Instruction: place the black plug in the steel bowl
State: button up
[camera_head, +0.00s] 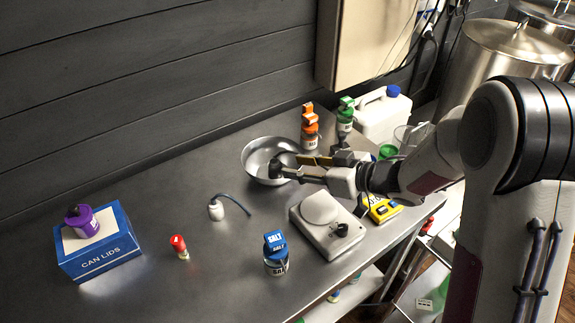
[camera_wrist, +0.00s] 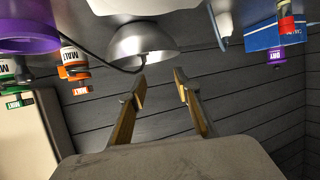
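The steel bowl (camera_head: 254,153) stands on the table near the wall; it also shows beyond my fingertips in the wrist view (camera_wrist: 140,40). My gripper (camera_head: 290,167) is over the bowl's right side. In the wrist view its fingers (camera_wrist: 160,92) are apart with nothing visible between them. A dark piece (camera_head: 275,169) shows against the bowl's inside at the end of the nearer finger; I cannot tell whether it is the black plug or the fingertip. The bowl's inside is hidden in the wrist view. I cannot surely make out the plug elsewhere.
A white device with a round plate (camera_head: 320,207) stands right of and nearer than the bowl. Orange (camera_head: 310,135) and green (camera_head: 345,118) jars stand behind.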

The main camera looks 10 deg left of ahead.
jog(key=shift+v, duration=0.85)
jog(key=w+d+r+m+t+h, duration=0.35)
jog(key=d+r+t+h, duration=0.2)
jog(key=d+r, duration=0.35)
jog(key=s+d+r+m+h, duration=0.2)
jog(key=s+d+h, duration=0.1)
jog(key=d, duration=0.3)
jog(key=s+d+r+m+h, duration=0.2)
jog(key=s+d+h, duration=0.1)
jog(key=d, duration=0.3)
jog(key=s+d+m+g+h, duration=0.25)
jog(key=s+d+m, duration=0.2)
jog(key=s, duration=0.85)
jog(key=s+a+f+g+y, duration=0.1)
jog(key=s, duration=0.6)
jog(key=s+a+f+g+y, duration=0.1)
jog(key=s+f+g, duration=0.1)
jog(key=s, duration=0.6)
jog(key=shift+s+a+m, duration=0.3)
